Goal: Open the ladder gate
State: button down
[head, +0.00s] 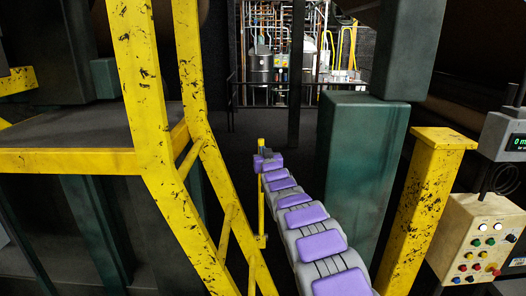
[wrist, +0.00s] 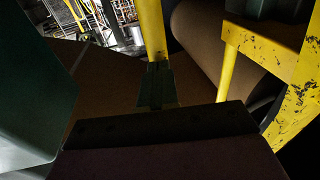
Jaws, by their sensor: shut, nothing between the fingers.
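A thin upright yellow bar (head: 261,200), which looks like the edge of the ladder gate, stands in the middle of the head view beside the yellow ladder rails (head: 212,160). How far the gate is open cannot be told. My gripper (head: 265,151) is at the far end of my purple and grey arm, close to the bar's upper part. In the wrist view my gripper (wrist: 157,68) is shut and empty, its dark fingers pointing at a yellow bar (wrist: 151,28). Whether the fingertips touch the bar cannot be told.
A yellow frame (wrist: 292,100) and a large brown roll (wrist: 225,50) lie to the right in the wrist view. A green column (head: 358,140), a yellow post (head: 422,200) and a button panel (head: 485,240) stand to the right of my arm. Dark floor lies beyond.

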jog(key=shift+w+r+g+p, duration=0.15)
jog(key=shift+w+g+p, duration=0.2)
jog(key=shift+w+p, duration=0.5)
jog(key=shift+w+r+g+p, duration=0.1)
jog(key=shift+w+g+p, duration=0.35)
jog(key=shift+p, duration=0.6)
jog(key=w+p, duration=0.1)
jog(key=p, duration=0.2)
jog(key=shift+w+d+f+g, duration=0.1)
jog(key=shift+w+f+g, duration=0.1)
jog(key=shift+w+g, duration=0.2)
jog(key=shift+r+p, duration=0.25)
jog(key=shift+p, duration=0.35)
